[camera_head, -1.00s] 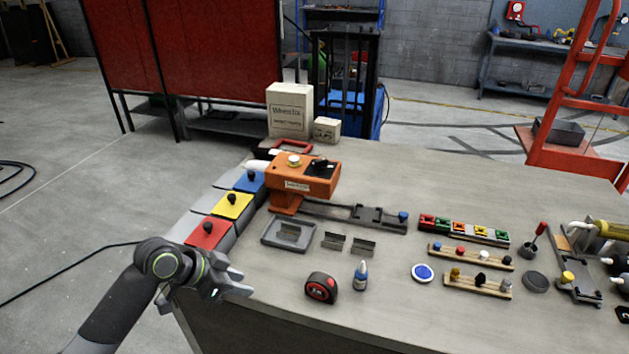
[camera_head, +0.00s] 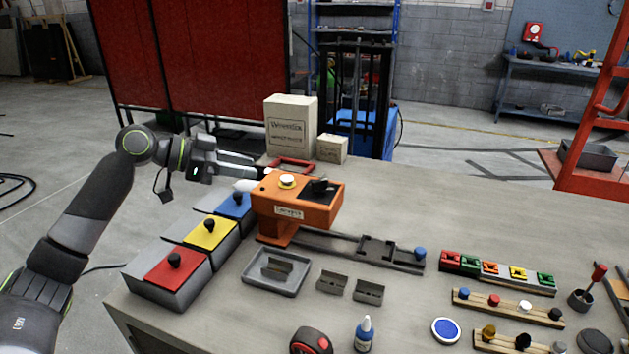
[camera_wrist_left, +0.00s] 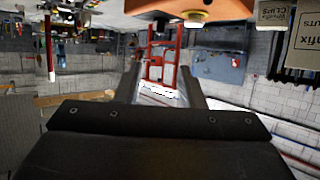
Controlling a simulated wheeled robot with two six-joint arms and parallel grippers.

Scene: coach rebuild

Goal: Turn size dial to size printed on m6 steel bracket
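An orange machine (camera_head: 300,205) stands on the workbench. On its top are a pale round knob with a yellow base (camera_head: 287,180) and a black knob on a dark plate (camera_head: 319,187); I cannot read any size marks. Grey steel brackets lie near it: one in a grey tray (camera_head: 258,282), and two on the bench (camera_head: 333,282) (camera_head: 368,291). Their print is not legible. My left gripper (camera_head: 260,171) is level behind the machine's left end, apart from the knobs. In the left wrist view its fingers (camera_wrist_left: 160,88) are spread and empty; the orange machine (camera_wrist_left: 225,8) appears at the top.
Red, yellow and blue lidded bins (camera_head: 209,233) line the bench's left edge. Two cartons (camera_head: 290,125) and a red-handled item (camera_head: 291,165) stand behind the machine. A rail with a fixture (camera_head: 378,247) runs right. A tape measure (camera_head: 311,341) and bottle (camera_head: 365,333) are in front.

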